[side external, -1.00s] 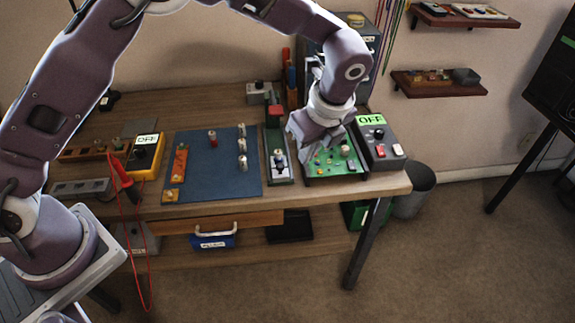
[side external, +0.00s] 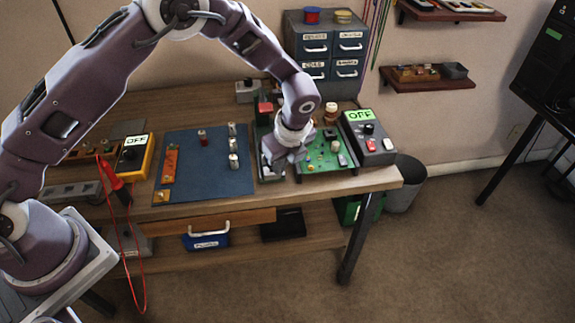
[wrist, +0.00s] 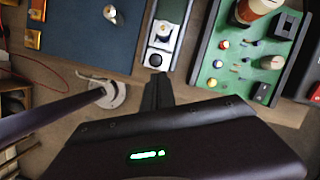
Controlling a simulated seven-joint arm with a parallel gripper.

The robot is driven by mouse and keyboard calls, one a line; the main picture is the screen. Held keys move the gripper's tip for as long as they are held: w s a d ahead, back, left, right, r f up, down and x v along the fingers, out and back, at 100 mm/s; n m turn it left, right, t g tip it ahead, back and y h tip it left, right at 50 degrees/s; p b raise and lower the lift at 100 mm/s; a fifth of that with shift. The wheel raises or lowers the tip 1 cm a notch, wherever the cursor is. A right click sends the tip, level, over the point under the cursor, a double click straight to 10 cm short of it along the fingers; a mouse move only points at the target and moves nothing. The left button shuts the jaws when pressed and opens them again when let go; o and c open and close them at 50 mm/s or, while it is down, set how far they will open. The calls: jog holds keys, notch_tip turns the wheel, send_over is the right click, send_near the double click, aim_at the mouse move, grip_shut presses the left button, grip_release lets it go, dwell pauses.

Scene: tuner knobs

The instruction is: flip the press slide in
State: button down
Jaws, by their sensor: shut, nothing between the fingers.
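The press is a narrow grey-green fixture with a red block (side external: 265,106) at its back, between the blue mat and the green circuit board. In the wrist view its pale metal slide (wrist: 163,32) runs along the base, with a dark round knob near the front end. My gripper (side external: 268,163) is over the front part of the press in the side view and hides much of the slide. In the wrist view my gripper (wrist: 157,88) is shut and empty, its fingertips just short of the press's near end. I cannot tell whether they touch it.
The green circuit board (side external: 322,155) with raised parts lies close on the right, beside a grey box with an OFF display (side external: 370,137). The blue mat (side external: 205,181) with small metal posts lies on the left. A drawer cabinet (side external: 326,45) stands behind.

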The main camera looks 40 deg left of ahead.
jog(key=shift+w+a, duration=0.1)
jog(key=shift+a, duration=0.15)
jog(key=w+a, duration=0.5)
jog(key=shift+w+a, duration=0.35)
jog(key=shift+a, duration=0.05)
jog(key=d, duration=0.2)
jog(key=s+d, duration=0.1)
jog(key=d, duration=0.1)
jog(key=shift+s+r, duration=0.1)
jog(key=shift+r, duration=0.2)
jog(key=v, duration=1)
jog(key=shift+a, duration=0.1)
